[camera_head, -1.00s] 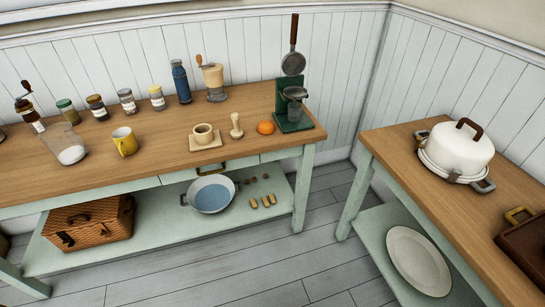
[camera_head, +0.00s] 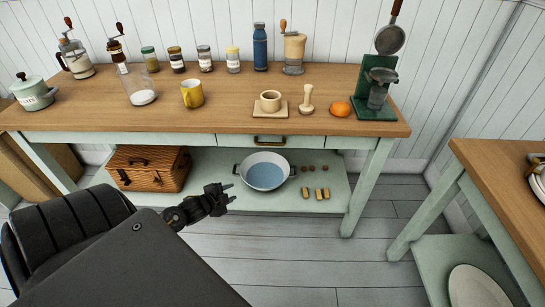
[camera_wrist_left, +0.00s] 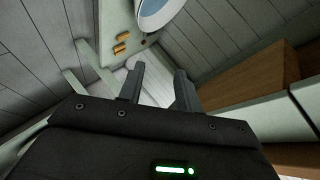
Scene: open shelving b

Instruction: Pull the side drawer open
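The drawer (camera_head: 235,140) is a pale green front set under the wooden tabletop, with a brass handle (camera_head: 268,141) at its middle. It looks flush with the table frame, so it appears shut. My left gripper (camera_head: 230,193) is in front of the table, below the drawer and to its left, apart from the handle. Its two fingers stand apart with nothing between them, as the left wrist view shows (camera_wrist_left: 159,70). I cannot make out the handle in that wrist view. My right gripper is not in view.
The lower shelf holds a wicker basket (camera_head: 148,170), a pan (camera_head: 264,171) and small blocks. A second table (camera_head: 500,165) stands right. The floor between is clear.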

